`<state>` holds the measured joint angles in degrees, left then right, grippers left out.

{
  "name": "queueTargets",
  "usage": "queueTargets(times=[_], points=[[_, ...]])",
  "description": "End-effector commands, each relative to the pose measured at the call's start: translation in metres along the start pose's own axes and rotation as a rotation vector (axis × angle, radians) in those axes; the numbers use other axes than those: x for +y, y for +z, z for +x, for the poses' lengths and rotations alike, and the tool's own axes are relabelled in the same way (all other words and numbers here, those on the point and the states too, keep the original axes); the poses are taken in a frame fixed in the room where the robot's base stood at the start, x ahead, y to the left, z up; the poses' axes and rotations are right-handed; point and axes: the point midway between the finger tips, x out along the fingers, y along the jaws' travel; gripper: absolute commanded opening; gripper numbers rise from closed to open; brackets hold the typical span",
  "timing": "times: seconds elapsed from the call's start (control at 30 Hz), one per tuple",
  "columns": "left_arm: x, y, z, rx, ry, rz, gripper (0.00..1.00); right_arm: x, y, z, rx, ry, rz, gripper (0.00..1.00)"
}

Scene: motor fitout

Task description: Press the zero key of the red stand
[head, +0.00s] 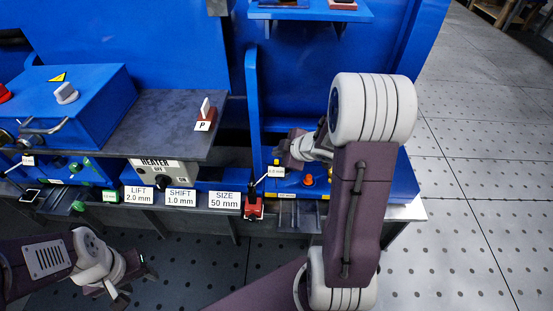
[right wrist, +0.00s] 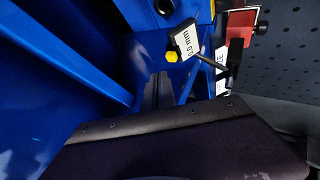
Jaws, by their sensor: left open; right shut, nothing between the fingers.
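The red stand (head: 253,210) is a small red block on the bench's front edge, with a thin arm rising to a white display tag (head: 276,171). In the right wrist view the red stand (right wrist: 240,28) is at the upper right, and its tag (right wrist: 187,40) appears to read 0.0 mm. A yellow key (right wrist: 172,56) sits against the tag; it also shows in the head view (head: 276,161). My right gripper (head: 284,158) is shut and empty, close by the key; its dark fingers (right wrist: 158,92) look apart from it. My left gripper (head: 128,291) is open and empty, low at left.
Labels for lift, shift (head: 181,197) and size (head: 224,200) line the bench front. A heater box (head: 163,173) and a blue box with a grey knob (head: 80,100) stand at left. An orange-red button (head: 308,180) is right of the tag. A blue upright (head: 252,100) rises behind.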

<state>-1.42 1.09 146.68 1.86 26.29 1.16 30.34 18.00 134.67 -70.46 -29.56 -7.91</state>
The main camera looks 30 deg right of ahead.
Motion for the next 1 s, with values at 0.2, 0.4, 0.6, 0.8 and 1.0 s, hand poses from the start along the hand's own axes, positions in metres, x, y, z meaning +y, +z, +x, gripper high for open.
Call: queueTargets(times=[0.2,0.4,0.6,0.8,1.0], points=[[0.001,-0.003,-0.029,0.000,0.000,0.000,0.49,0.014,-0.014,-0.019,0.000,0.000,0.001,0.00],[0.001,-0.005,-0.047,0.000,0.000,0.000,0.49,0.022,-0.022,-0.031,0.000,0.000,0.001,0.00],[0.001,-0.005,-0.045,0.000,0.000,0.000,0.49,0.021,-0.021,-0.029,0.000,0.000,0.000,0.00],[0.001,-0.005,-0.045,0.000,0.000,0.000,0.49,0.021,-0.021,-0.029,0.000,0.000,0.000,0.00],[0.001,-0.005,-0.045,0.000,0.000,0.000,0.49,0.021,-0.021,-0.029,0.000,0.000,0.000,0.00]])
